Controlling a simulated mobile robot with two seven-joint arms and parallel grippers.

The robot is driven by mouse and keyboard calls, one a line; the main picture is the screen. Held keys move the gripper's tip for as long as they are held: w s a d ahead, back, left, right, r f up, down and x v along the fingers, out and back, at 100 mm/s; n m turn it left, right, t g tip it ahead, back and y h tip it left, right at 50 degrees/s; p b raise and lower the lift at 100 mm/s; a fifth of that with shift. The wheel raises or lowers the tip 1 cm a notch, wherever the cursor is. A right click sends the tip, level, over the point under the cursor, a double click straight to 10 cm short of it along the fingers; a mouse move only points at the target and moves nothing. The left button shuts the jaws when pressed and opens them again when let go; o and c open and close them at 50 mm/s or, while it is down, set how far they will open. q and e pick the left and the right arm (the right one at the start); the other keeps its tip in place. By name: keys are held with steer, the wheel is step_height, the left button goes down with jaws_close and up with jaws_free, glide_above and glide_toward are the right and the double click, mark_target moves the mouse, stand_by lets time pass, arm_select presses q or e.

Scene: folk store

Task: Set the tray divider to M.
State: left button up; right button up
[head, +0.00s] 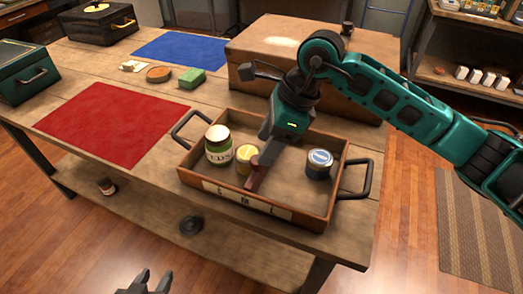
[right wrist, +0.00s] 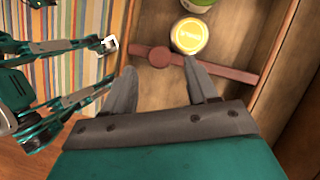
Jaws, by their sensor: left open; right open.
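The wooden tray (head: 190,180) with dark metal handles stands on the table. A pale strip (head: 246,200) with small letters, hard to read, runs along its front wall. The reddish-brown divider (head: 257,175) crosses the tray, its front end near the middle of the strip. The divider (right wrist: 222,68) has a round knob (right wrist: 160,57) in the right wrist view. My right gripper (right wrist: 157,66) is open, its fingertips on either side of the knob; in the head view the arm partly hides the divider. My left gripper (head: 147,284) is open and empty at the bottom edge.
In the tray, a green-labelled jar (head: 218,150) and a yellow-lidded jar (head: 245,156) stand left of the divider, a blue-lidded jar (head: 319,163) right. A wooden chest (head: 260,55) stands close behind. The red mat (head: 110,120) is clear.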

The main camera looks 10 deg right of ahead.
steer(key=v, duration=0.8)
steer(key=shift+r, duration=0.45)
steer(key=shift+s+d, duration=0.1)
steer(key=shift+s, duration=0.05)
